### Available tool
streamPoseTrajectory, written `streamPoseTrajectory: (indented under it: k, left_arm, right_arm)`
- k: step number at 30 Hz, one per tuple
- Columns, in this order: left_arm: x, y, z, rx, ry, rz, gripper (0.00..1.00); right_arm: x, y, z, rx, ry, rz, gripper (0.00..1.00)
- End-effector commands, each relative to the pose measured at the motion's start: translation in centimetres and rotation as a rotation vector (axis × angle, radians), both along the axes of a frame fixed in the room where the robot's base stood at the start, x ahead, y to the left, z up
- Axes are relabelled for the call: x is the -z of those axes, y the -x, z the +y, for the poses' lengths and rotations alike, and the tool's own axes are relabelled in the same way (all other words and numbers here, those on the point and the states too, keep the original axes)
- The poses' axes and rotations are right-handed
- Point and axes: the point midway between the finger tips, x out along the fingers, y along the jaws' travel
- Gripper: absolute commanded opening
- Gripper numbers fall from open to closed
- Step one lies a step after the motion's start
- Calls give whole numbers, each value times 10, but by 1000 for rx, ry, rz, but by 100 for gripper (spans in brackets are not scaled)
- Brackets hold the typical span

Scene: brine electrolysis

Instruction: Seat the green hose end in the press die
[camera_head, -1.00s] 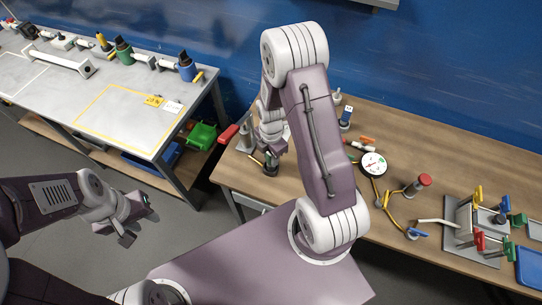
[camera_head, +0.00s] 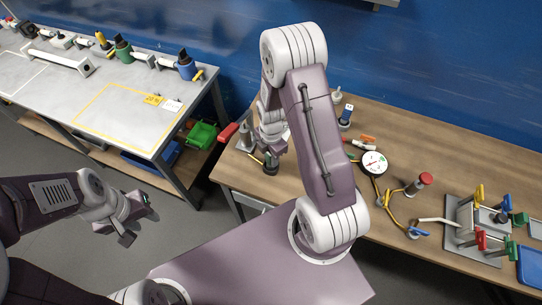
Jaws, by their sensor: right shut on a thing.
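My right arm reaches over the wooden bench, and its gripper (camera_head: 271,152) is at the bench's left end, small and partly hidden by its own wrist. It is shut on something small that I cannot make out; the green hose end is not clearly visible. A small dark green-black cylindrical piece (camera_head: 270,166) is just below the gripper; I cannot tell whether they touch. A grey press-like device (camera_head: 245,138) with a red handle (camera_head: 228,133) stands just left of the gripper. Its die is too small to make out. My left gripper (camera_head: 138,219) is open and empty over the floor.
A gauge (camera_head: 374,163) with yellow hose lies mid-bench, near a red-topped post (camera_head: 425,179). A valve stand (camera_head: 468,232) with coloured handles and a blue tray (camera_head: 531,266) are at the right. A grey table (camera_head: 90,100) stands at the left, with a green bin (camera_head: 202,135) beneath its end.

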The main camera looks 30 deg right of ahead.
Motion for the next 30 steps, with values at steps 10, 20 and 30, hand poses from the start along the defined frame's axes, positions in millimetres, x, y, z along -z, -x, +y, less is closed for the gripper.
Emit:
streamPoseTrajectory:
  k: [10, 20, 30]
  left_arm:
    - [1, 0, 0, 0, 0, 0, 36]
    - [-1, 0, 0, 0, 0, 0, 36]
    - [-1, 0, 0, 0, 0, 0, 36]
  right_arm:
    - [1, 0, 0, 0, 0, 0, 0]
    - [1, 0, 0, 0, 0, 0, 0]
    - [1, 0, 0, 0, 0, 0, 54]
